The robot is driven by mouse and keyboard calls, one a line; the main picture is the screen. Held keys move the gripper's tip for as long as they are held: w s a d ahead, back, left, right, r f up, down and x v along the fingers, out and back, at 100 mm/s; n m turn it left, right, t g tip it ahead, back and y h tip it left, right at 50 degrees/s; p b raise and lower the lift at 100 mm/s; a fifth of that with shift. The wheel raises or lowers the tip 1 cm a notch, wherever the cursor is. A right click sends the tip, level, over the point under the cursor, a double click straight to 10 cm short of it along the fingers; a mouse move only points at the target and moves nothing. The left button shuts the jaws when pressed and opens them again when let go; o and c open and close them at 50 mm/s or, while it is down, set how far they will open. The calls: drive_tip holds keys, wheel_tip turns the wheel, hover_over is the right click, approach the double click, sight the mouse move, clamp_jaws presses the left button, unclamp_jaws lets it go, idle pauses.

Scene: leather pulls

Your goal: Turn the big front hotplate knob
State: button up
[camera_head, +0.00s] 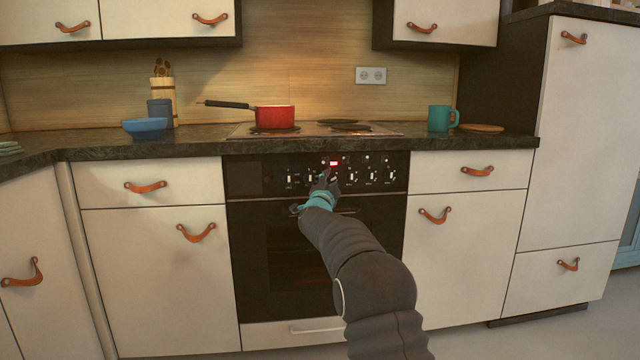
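The black oven control panel (262,172) carries a row of several knobs with white marks, with small indicators above them. My gripper (326,178) is at the middle of this row, in front of the panel, and covers part of it. Whether its fingers touch a knob, and whether they are open or shut, is too small to tell. Which knob belongs to the big front hotplate cannot be read. The hob (385,130) lies in the countertop above the panel, with dark hotplates (351,127) showing on its right side.
A red pan (274,117) stands on the hob's left, its handle pointing left. A teal mug (440,119) and a blue bowl (145,126) stand on the countertop (190,145). The oven door (260,265) lies below the panel, partly behind my arm. White drawers (470,183) flank the oven.

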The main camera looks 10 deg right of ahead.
drive_tip(key=shift+d, duration=0.15)
drive_tip(key=shift+s, duration=0.15)
drive_tip(key=v, duration=1.1)
drive_tip(key=shift+s, duration=0.35)
drive_tip(key=shift+f, duration=0.1)
